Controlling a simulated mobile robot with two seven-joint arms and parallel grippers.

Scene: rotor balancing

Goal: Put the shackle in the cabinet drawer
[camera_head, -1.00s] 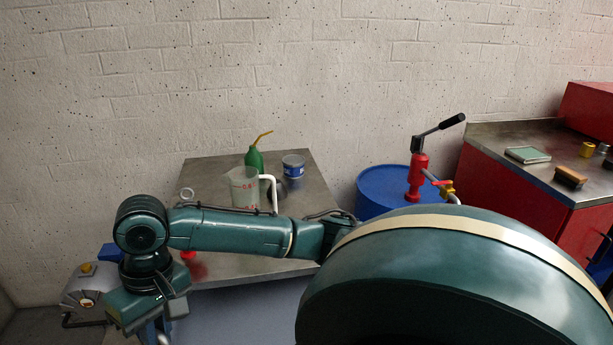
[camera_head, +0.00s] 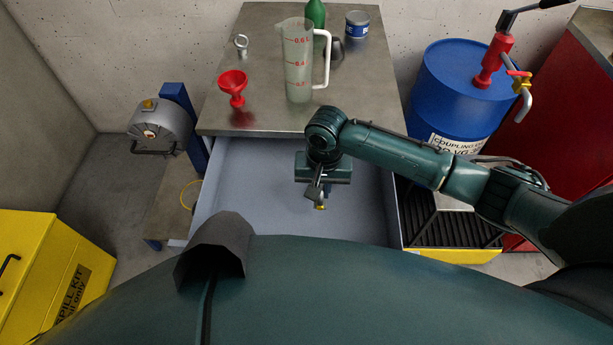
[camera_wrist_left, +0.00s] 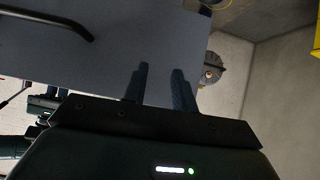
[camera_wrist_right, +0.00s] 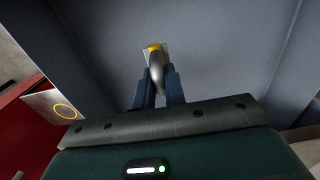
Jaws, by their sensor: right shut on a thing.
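The cabinet drawer (camera_head: 255,190) is pulled open below the steel worktop, with a bare grey floor. My right gripper (camera_head: 320,192) points down over the drawer, shut on the shackle (camera_head: 320,206), whose yellow part shows below the fingers. In the right wrist view the metal and yellow shackle (camera_wrist_right: 157,58) sits between the fingertips of the right gripper (camera_wrist_right: 158,82), with the drawer floor beyond. Whether it touches the floor I cannot tell. My left gripper (camera_wrist_left: 160,78) is open and empty in the left wrist view, near a grey panel with a black handle (camera_wrist_left: 48,18).
On the worktop (camera_head: 385,85) stand a measuring jug (camera_head: 298,70), red funnel (camera_head: 233,86), eyebolt (camera_head: 241,43), green bottle (camera_head: 315,14) and blue tin (camera_head: 357,25). A blue drum (camera_head: 450,95) stands right. A yellow spill box (camera_head: 50,265) stands left.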

